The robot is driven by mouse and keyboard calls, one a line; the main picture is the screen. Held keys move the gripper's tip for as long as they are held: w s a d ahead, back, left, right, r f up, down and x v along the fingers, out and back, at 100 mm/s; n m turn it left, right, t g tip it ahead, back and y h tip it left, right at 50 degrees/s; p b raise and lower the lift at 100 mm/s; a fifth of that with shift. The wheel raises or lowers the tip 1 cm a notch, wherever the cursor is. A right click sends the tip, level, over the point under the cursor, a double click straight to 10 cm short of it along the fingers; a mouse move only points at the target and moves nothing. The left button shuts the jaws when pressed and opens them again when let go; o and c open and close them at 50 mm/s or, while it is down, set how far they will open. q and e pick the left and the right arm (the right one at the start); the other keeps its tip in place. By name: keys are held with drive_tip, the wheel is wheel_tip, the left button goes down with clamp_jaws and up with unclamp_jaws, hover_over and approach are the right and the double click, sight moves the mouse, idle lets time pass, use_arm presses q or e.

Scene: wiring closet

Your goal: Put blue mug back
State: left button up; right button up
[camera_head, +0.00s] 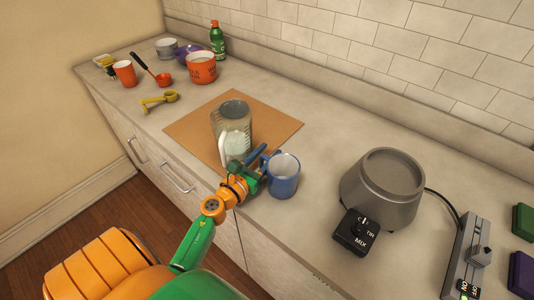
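The blue mug (284,180) stands upright on the counter near its front edge, with a pale inside. My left gripper (262,158) is at the mug's left side, where its handle is. Its dark fingers overlap the handle, and I cannot tell whether they are closed on it or only beside it. My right gripper is not in view.
A clear glass jar (232,118) with something pale at it stands on a brown board (280,122) behind the gripper. A grey appliance base (384,188) with a black control box (356,234) is to the mug's right. Orange cups and utensils sit at the far left.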

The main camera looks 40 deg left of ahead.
use_arm(q)
drive_tip(key=shift+r, duration=0.2)
drive_tip(key=s+b, duration=0.1)
drive_tip(key=s, duration=0.2)
drive_tip(key=s+b, duration=0.1)
drive_tip(key=s, duration=0.3)
drive_tip(key=s+b, duration=0.1)
drive_tip(key=s, duration=0.3)
drive_tip(key=shift+d+f+b, duration=0.15)
drive_tip(key=shift+f+b, duration=0.1)
drive_tip(key=shift+b, duration=0.15)
drive_tip(key=shift+s+r, duration=0.1)
drive_tip(key=shift+s, duration=0.2)
drive_tip(key=shift+s+r, duration=0.2)
drive_tip(key=shift+s, duration=0.05)
